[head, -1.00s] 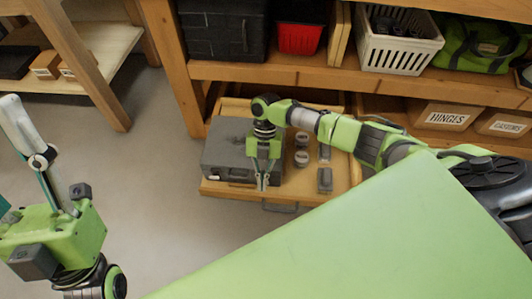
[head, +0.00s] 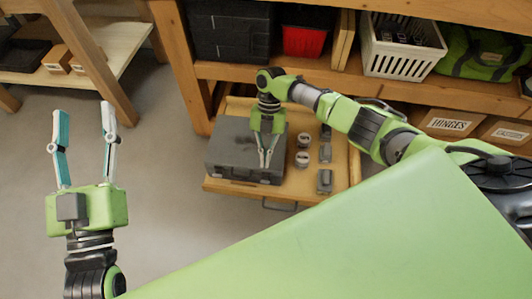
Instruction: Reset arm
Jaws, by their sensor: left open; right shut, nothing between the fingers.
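My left gripper (head: 85,140) is at the left of the head view, above bare floor. Its two fingers point up in the picture and stand wide apart, with nothing between them. My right gripper (head: 267,163) points down over an open drawer (head: 345,165). Its fingers are shut with nothing between them. It overlaps the right part of a grey case (head: 228,148) lying in the drawer; whether it touches the case I cannot tell.
Beside the case lie two round pieces (head: 303,150) and several grey blocks (head: 324,180). The drawer handle (head: 280,206) faces the floor. Above are a black case (head: 232,32), red bin (head: 304,40), white basket (head: 402,50) and green bag (head: 478,50). Floor (head: 160,225) at left is clear.

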